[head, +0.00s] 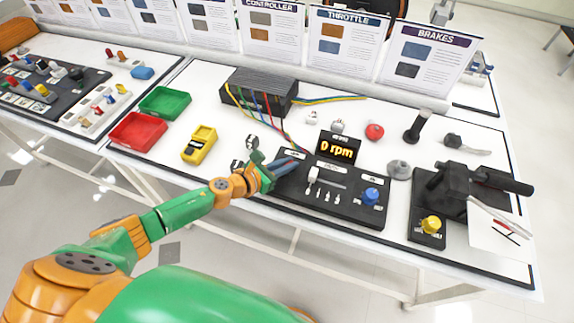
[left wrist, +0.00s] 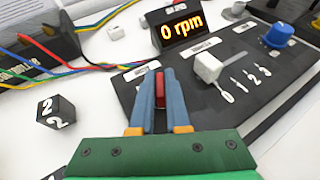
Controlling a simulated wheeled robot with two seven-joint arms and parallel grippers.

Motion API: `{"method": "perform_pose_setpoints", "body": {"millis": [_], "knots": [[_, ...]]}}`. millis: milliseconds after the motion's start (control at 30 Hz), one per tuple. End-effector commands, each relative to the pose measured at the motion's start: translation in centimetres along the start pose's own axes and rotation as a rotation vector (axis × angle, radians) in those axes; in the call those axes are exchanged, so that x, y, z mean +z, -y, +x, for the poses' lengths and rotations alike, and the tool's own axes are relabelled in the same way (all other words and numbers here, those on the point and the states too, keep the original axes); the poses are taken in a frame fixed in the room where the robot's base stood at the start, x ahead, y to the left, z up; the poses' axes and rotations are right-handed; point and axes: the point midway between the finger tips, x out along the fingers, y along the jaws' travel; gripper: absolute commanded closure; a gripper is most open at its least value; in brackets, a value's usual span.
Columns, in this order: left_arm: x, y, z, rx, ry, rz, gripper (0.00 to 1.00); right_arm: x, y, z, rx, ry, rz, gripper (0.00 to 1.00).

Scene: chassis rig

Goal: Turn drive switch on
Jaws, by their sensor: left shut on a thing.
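The black control panel (head: 340,211) lies on the white table, with a display (head: 338,147) at its back edge reading 0 rpm. A red switch (left wrist: 159,86) at the panel's left part shows between my fingers in the left wrist view. My left gripper (head: 290,162) is at the panel's left end, and its blue fingers (left wrist: 160,80) are shut on the red switch. The fingers cover the switch's sides, and I cannot tell its position. In the head view the switch is hidden. My right gripper is not in view.
A white lever (head: 313,174) stands at 0 beside the fingers, with a blue knob (head: 371,195) to its right. A black controller box (head: 262,90) with coloured wires is behind. Black numbered blocks (left wrist: 56,111) and a yellow meter (head: 199,144) lie left.

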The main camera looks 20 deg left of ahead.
Motion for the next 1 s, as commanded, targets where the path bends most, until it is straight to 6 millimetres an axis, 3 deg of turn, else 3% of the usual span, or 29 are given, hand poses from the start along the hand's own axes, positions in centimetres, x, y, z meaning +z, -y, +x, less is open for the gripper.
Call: {"method": "perform_pose_setpoints", "body": {"millis": [667, 700, 767, 1000], "knots": [[0.19, -0.01, 0.03, -0.048, 0.004, 0.02, 1.0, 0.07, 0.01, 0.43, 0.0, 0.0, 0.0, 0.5], [0.19, -0.01, 0.03, -0.048, 0.004, 0.02, 0.76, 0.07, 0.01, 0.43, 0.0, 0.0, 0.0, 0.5], [0.17, -0.01, 0.03, -0.048, 0.004, 0.02, 0.59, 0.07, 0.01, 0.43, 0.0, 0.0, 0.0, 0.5], [0.09, 0.0, 0.02, -0.048, 0.002, 0.019, 0.56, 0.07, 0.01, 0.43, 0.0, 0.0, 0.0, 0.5]]}}
